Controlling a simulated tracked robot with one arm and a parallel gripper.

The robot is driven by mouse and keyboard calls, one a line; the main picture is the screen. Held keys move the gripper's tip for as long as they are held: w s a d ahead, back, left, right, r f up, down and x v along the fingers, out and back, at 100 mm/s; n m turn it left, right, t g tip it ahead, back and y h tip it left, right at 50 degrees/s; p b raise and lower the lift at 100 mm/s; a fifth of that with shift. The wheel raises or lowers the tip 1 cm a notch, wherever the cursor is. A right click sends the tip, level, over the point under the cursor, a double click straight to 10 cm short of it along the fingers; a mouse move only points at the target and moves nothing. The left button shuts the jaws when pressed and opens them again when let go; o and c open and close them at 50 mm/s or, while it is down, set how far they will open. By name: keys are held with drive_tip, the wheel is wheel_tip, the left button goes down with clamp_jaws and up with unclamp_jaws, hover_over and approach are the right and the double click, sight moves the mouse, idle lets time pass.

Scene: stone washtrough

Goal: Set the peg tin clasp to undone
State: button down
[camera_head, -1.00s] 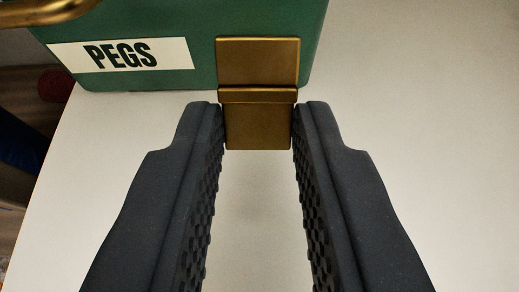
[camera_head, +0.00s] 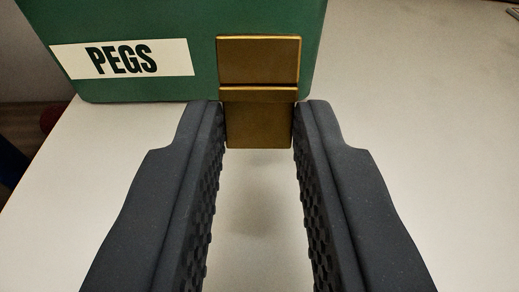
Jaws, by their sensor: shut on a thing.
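The green peg tin (camera_head: 150,88) stands at the top of the view with a white label (camera_head: 123,59) reading PEGS. Its brass clasp (camera_head: 258,60) is on the front, right of the label. The clasp has an upper plate, a raised ridge across the middle and a lower tab (camera_head: 259,127) that sticks out toward me past the tin's bottom edge in the picture. My gripper (camera_head: 259,112) is shut on the lower tab, one dark fingertip against each side edge of it. The tin's lid is out of view.
The tin stands on a pale, plain surface (camera_head: 420,160) that is clear to the right and between my fingers. The surface's edge runs down the left side, with a dark area beyond it. A small object shows at the far top right corner.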

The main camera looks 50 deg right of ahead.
drive_tip(key=c, duration=1.2)
unclamp_jaws()
drive_tip(key=shift+c, duration=0.2)
drive_tip(key=shift+s+a+r, duration=0.15)
drive_tip(key=shift+s+a, duration=0.05)
drive_tip(key=shift+a, duration=0.2)
drive_tip(key=b+v, duration=0.2)
drive_tip(key=v, duration=1)
drive_tip(key=shift+s+a, duration=0.25)
drive_tip(key=shift+s, duration=0.1)
